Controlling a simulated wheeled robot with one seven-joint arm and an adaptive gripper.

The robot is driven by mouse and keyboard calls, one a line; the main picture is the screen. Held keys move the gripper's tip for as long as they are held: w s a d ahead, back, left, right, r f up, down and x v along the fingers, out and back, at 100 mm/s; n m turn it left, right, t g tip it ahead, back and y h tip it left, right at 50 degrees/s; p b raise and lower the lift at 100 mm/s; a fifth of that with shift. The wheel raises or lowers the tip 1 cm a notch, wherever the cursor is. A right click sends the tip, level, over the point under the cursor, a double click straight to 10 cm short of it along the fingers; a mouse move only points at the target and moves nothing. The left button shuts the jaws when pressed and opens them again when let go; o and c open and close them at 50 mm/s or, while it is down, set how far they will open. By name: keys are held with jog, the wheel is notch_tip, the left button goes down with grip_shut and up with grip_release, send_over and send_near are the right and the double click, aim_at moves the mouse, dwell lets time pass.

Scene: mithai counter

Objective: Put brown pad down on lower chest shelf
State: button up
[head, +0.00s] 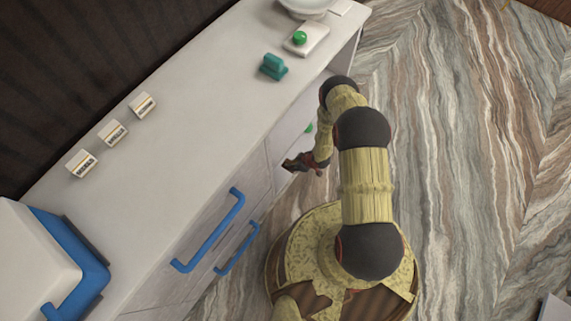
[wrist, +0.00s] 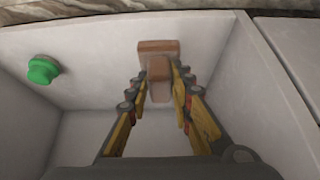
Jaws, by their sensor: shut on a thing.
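The brown pad (wrist: 158,47) is a small block with a grip piece, seen at the top middle of the wrist view. My gripper (wrist: 159,76) is shut on its grip piece, with a finger on each side. The pad is over a pale, walled space (wrist: 90,125) that looks like the inside of the chest; whether it touches a surface I cannot tell. Which shelf this is I cannot tell either. In the head view my gripper (head: 300,163) is low beside the front of the white chest (head: 285,140), and the pad is not clearly distinguishable there.
A green knob-like thing (wrist: 43,70) is at the left in the wrist view. The counter top holds a teal pad (head: 273,67), a white block with a green knob (head: 301,38) and three label blocks (head: 113,132). Blue handles (head: 212,232) stick out from the front.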

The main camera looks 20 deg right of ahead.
aim_at(287, 162)
jog(key=b+x, duration=0.1)
jog(key=x, duration=0.1)
jog(key=w+x, duration=0.1)
jog(key=x, duration=0.1)
jog(key=b+x, duration=0.1)
jog(key=x, duration=0.2)
jog(key=shift+w+d+r+b, duration=0.15)
jog(key=shift+w+r+b, duration=0.1)
jog(key=shift+b, duration=0.1)
jog(key=shift+w+f+b, duration=0.15)
jog(key=shift+f+b, duration=0.25)
jog(key=shift+f, duration=0.5)
jog(key=shift+w+f+b, duration=0.1)
jog(key=shift+f+b, duration=0.25)
jog(key=shift+f, duration=0.5)
jog(key=shift+f, duration=0.15)
jog(key=o, duration=0.9)
jog(key=shift+o, duration=0.5)
